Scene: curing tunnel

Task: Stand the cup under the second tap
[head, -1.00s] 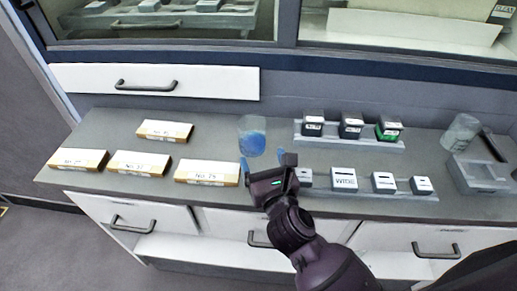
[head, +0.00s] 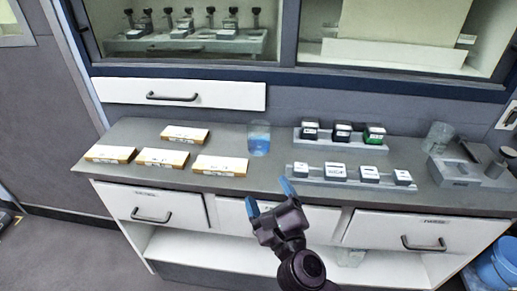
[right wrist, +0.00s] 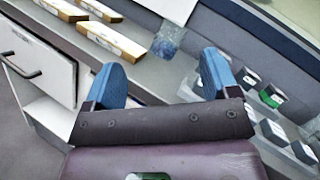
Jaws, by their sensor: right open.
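A clear cup (head: 259,139) with blue in its lower part stands upright on the grey counter, between the labelled boxes and the small blocks. It also shows beyond my fingers in the right wrist view (right wrist: 167,40). My right gripper (head: 270,198) is open and empty, with blue fingertips, in front of the counter's front edge and apart from the cup. In the right wrist view its fingers (right wrist: 162,75) are spread wide. Behind the window, several black-topped fittings (head: 188,20), possibly the taps, stand in a row on a grey rack. My left gripper is not in view.
Several labelled boxes (head: 221,165) lie left on the counter. Two grey racks of small blocks (head: 342,132) lie right of the cup. A second clear glass (head: 438,136) stands beside a grey holder (head: 456,175) at the right. A blue bucket (head: 497,262) stands lower right.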

